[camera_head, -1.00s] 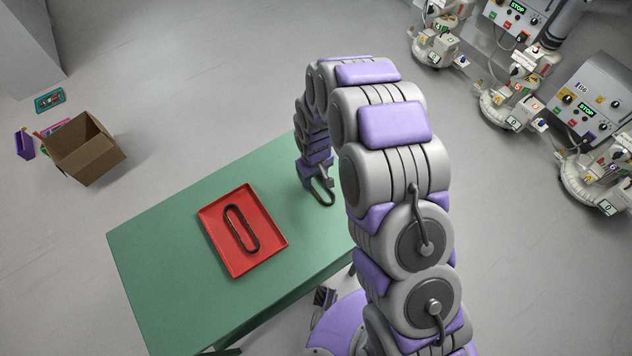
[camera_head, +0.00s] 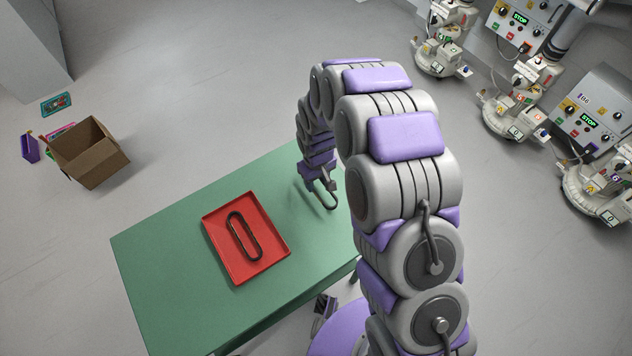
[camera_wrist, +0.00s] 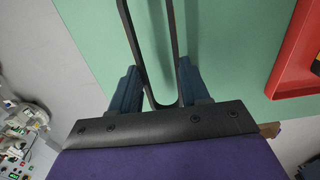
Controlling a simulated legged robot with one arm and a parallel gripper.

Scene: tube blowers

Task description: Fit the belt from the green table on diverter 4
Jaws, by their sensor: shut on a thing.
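My gripper (camera_head: 321,183) is shut on a dark belt (camera_head: 332,202), a long thin loop, above the right end of the green table (camera_head: 160,262). In the wrist view my gripper (camera_wrist: 158,84) has a finger on each side of the belt (camera_wrist: 133,38), whose two strands run up out of the picture. A second dark belt (camera_head: 251,231) lies in the red tray (camera_head: 217,232) on the table. Machines with round white bases stand at the right, one at the top (camera_head: 442,58), one in the middle (camera_head: 515,118) and one lower (camera_head: 598,190). I cannot tell which is diverter 4.
Grey control boxes with green STOP displays (camera_head: 588,120) stand behind the machines. An open cardboard box (camera_head: 92,160) is on the floor at the left, with a purple item (camera_head: 30,148) and a teal item (camera_head: 56,104) near it. The floor between table and machines is clear.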

